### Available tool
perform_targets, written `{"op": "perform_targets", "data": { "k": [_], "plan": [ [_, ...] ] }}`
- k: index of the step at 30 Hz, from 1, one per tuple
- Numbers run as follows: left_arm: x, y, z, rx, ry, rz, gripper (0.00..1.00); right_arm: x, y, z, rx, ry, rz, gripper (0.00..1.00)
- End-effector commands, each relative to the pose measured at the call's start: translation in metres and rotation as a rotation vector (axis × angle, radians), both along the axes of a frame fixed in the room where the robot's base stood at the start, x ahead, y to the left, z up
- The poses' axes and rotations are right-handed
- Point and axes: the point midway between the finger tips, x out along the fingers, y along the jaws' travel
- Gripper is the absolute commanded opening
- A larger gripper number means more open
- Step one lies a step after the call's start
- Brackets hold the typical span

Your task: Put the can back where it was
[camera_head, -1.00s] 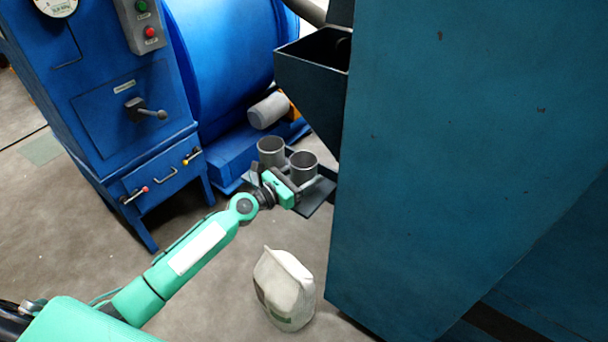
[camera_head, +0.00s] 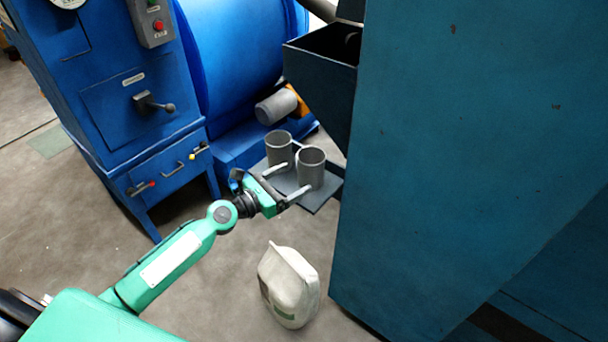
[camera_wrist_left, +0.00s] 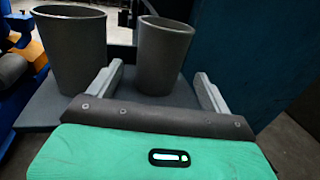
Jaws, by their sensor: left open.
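Two grey open-topped cans stand upright on a dark flat shelf (camera_head: 318,199). The nearer can (camera_head: 311,168) is at the right, and the farther can (camera_head: 279,147) is behind it to the left. My left gripper (camera_head: 296,177) is open, with its fingers pointing toward the nearer can. In the left wrist view the nearer can (camera_wrist_left: 164,50) stands ahead between the two finger lines, and the other can (camera_wrist_left: 72,45) stands outside them to the left. Contact with either finger cannot be made out. My right gripper is not in view.
A large blue-green cabinet (camera_head: 460,150) fills the right side, close to the shelf. A blue machine (camera_head: 130,100) with a drum (camera_head: 235,60) stands behind. A dark hopper (camera_head: 320,85) overhangs the shelf's back.

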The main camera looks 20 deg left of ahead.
Motion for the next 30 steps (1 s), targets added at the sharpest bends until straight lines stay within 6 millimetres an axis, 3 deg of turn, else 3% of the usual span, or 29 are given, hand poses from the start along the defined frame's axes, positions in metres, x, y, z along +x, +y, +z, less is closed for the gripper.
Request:
{"op": "perform_targets", "data": {
  "k": [3, 9, 23, 26, 30],
  "plan": [
    [-0.018, 0.011, -0.003, 0.002, 0.001, -0.002, 0.82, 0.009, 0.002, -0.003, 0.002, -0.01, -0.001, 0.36],
    [-0.036, 0.023, -0.002, 0.001, 0.001, 0.0, 0.82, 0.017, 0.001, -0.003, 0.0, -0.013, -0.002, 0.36],
    [-0.042, 0.027, -0.001, 0.017, -0.009, 0.001, 0.82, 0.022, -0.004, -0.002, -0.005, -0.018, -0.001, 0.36],
    [-0.044, 0.023, -0.011, 0.115, -0.056, 0.006, 0.82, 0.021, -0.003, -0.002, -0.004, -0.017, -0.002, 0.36],
    [-0.051, 0.011, -0.04, 0.432, -0.203, 0.014, 0.82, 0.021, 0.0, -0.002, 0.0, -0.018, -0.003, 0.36]
  ]
}}
